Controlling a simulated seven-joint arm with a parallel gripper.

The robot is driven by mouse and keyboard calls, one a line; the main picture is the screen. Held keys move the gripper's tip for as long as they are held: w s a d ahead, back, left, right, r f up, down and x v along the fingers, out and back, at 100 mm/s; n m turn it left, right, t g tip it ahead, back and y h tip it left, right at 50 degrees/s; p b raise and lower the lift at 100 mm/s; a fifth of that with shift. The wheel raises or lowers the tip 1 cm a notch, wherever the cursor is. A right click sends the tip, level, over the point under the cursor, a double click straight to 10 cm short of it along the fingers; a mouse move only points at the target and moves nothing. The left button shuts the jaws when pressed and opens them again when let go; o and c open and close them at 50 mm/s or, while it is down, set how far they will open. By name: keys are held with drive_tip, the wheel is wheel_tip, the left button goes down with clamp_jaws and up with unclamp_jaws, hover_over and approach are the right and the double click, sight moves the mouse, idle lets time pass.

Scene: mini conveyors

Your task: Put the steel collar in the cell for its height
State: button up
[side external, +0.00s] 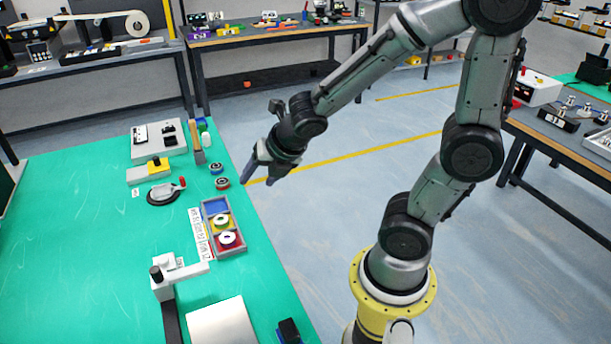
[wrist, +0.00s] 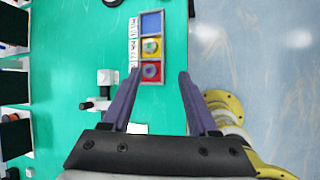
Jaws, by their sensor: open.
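A grey tray (side external: 240,247) on the green bench has a row of blue, yellow and red cells; it also shows in the wrist view (wrist: 141,84). The blue cell (side external: 216,206) looks empty. I cannot tell which one is the steel collar. A printed label strip (side external: 200,234) runs along the tray's left side. My gripper (side external: 258,180) is open and empty, in the air above the tray's level and to its right in the side view.
A white gauge-like stand with an arm (side external: 167,281) is near the tray's front. Two small dark round parts (side external: 217,168) (side external: 223,183) and a black round fixture with a red handle (side external: 165,192) lie behind it.

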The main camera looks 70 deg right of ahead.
drive_tip(key=s+a+r+m+y, duration=0.1)
drive_tip(key=s+a+r+m, duration=0.1)
drive_tip(key=s+r+m, duration=0.2)
drive_tip(key=s+a+r+m+g+y, duration=0.1)
drive_tip(key=s+r+m, duration=0.3)
drive_tip(key=s+m, duration=0.6)
drive_tip(key=a+m, duration=0.1)
drive_tip(key=m, duration=1)
drive_tip(key=shift+a, duration=0.35)
drive_tip(key=shift+r, duration=0.1)
